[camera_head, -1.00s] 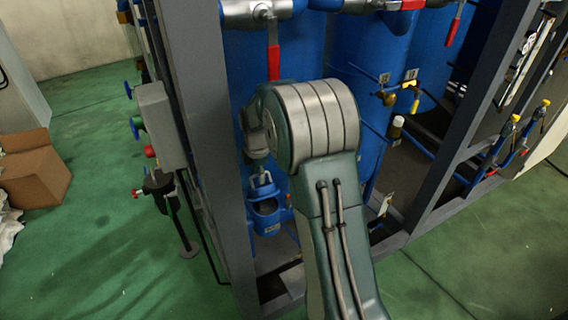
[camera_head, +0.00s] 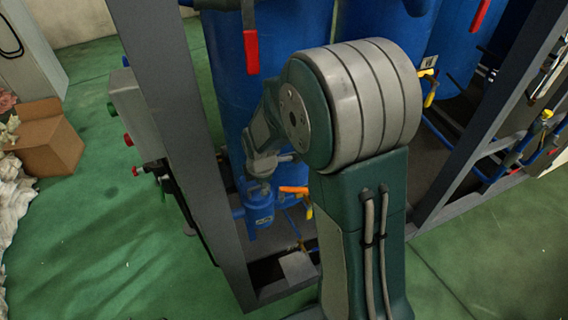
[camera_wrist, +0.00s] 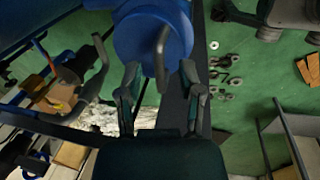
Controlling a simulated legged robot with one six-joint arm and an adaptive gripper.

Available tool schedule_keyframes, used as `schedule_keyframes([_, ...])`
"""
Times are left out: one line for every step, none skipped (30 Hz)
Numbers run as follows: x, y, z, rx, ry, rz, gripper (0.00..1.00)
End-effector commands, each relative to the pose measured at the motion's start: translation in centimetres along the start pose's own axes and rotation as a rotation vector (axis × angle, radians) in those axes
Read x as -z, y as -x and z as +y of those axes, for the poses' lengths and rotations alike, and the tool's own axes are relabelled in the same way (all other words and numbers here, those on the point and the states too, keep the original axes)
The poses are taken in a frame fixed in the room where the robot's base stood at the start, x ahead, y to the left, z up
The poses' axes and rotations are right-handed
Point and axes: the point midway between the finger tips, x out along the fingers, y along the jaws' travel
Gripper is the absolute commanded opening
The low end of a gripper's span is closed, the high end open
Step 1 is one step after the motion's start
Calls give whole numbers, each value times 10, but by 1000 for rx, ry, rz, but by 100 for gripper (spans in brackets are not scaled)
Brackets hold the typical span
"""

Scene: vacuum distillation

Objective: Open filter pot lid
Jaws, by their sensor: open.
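The blue filter pot (camera_head: 260,212) stands low inside the frame, left of my arm in the head view. My gripper (camera_head: 262,178) is just above the pot's top there and partly hides it. In the wrist view, the round blue lid (camera_wrist: 135,42) fills the top middle. A grey curved handle (camera_wrist: 162,50) stands up from it. My gripper (camera_wrist: 160,70) is open, with one finger on each side of the handle's lower end in the picture. I cannot tell whether either finger touches it.
A dark frame post (camera_head: 180,150) stands close left of the pot. A tall blue tank (camera_head: 265,80) is behind it. An orange handle (camera_head: 293,190) and thin pipes are right of the pot. A cardboard box (camera_head: 48,140) lies on the open green floor at left.

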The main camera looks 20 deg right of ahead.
Motion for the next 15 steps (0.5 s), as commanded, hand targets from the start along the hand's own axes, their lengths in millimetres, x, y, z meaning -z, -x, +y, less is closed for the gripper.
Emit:
schedule_keyframes([1,6,1,-4,2,0,48])
schedule_keyframes([2,9,1,-4,2,-1,48])
schedule_keyframes([3,13,1,-3,1,-2,48])
schedule_keyframes([4,16,1,-3,1,-3,48])
schedule_keyframes([5,19,1,-3,2,-4,48])
schedule_keyframes([6,23,1,-3,3,-5,48])
schedule_keyframes([6,27,1,-3,3,-6,48])
schedule_keyframes([6,31,1,-3,3,-5,48])
schedule_keyframes([5,35,1,-3,2,-4,48])
schedule_keyframes([4,39,1,-3,1,-3,48])
schedule_keyframes([2,44,2,-4,1,-2,48])
schedule_keyframes([1,50,1,-3,1,0,48])
schedule_keyframes([0,54,1,-3,1,0,48])
schedule_keyframes([-1,59,2,-4,1,1,48])
schedule_keyframes([-2,66,2,-4,1,2,48])
